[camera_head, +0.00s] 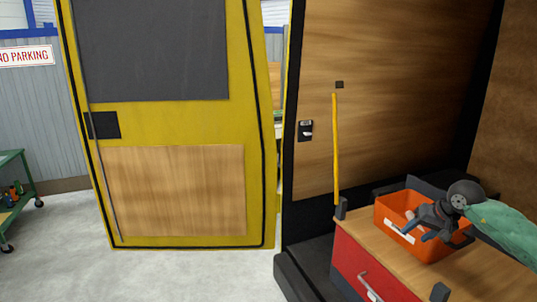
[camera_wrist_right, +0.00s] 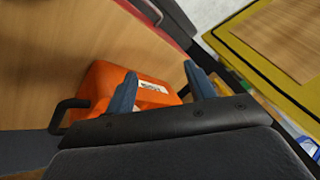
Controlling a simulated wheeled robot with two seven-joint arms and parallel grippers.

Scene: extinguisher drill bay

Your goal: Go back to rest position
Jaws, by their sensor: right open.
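My right gripper (camera_head: 417,234) reaches in from the right over an orange bin (camera_head: 425,251) on a wooden-topped cabinet. Its fingers are apart with nothing between them. In the right wrist view, the open fingers (camera_wrist_right: 161,69) point toward the orange bin (camera_wrist_right: 98,82), which has a white label. I cannot tell whether the fingers touch the bin. The gripper hides much of the bin's inside. My left gripper is not in view.
The cabinet (camera_head: 352,257) has a red front with a handle. A yellow bar (camera_head: 336,145) stands at its left, before a wooden wall. A yellow-framed door (camera_head: 175,190) stands left. A green cart (camera_head: 14,205) is far left. Floor in front is clear.

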